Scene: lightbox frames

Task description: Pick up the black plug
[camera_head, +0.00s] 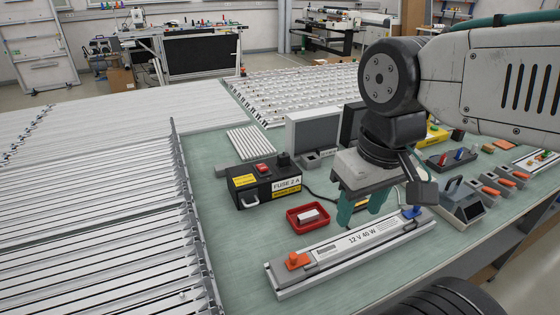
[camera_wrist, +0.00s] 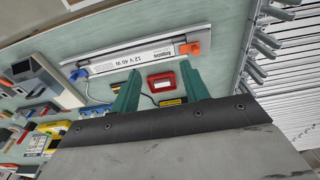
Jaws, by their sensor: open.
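A small black piece (camera_head: 283,158) stands on top of the black fuse box (camera_head: 268,184), beside a red switch. It looks like the black plug, but it is too small to be sure. I cannot make it out in the wrist view. My gripper (camera_head: 361,210) points down with its green fingers apart and empty. It is to the right of the fuse box, above the bench behind the 12 V 40 W light unit (camera_head: 350,243). In the wrist view, my gripper (camera_wrist: 160,88) has a red tray (camera_wrist: 161,82) showing between its fingers.
The light unit has an orange connector (camera_head: 297,261) at its left end and a blue one (camera_head: 411,212) at its right. The red tray (camera_head: 308,228) holds a white block. Grey holders with orange-topped pieces (camera_head: 498,185) stand right. White rails fill the left.

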